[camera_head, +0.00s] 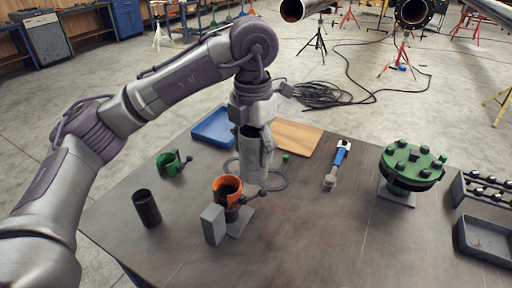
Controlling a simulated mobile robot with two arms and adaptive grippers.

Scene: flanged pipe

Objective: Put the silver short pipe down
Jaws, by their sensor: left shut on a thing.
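My left gripper (254,138) points down over the middle of the table and is shut on the silver short pipe (254,173). The pipe looks like a grey, roughly upright cylinder, and the gripper hides part of it. Its lower end shows just behind and to the right of the orange clamp (222,183), in front of a thin grey ring (284,184) on the table. I cannot tell whether the pipe touches the table. My right gripper is not in view.
A black cylinder (146,208) and a green clamp (165,163) stand left. A grey block (213,225) is beside the orange clamp. A blue tray (212,127), wooden board (297,136), blue-handled tool (338,163) and green flange (411,167) surround the middle.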

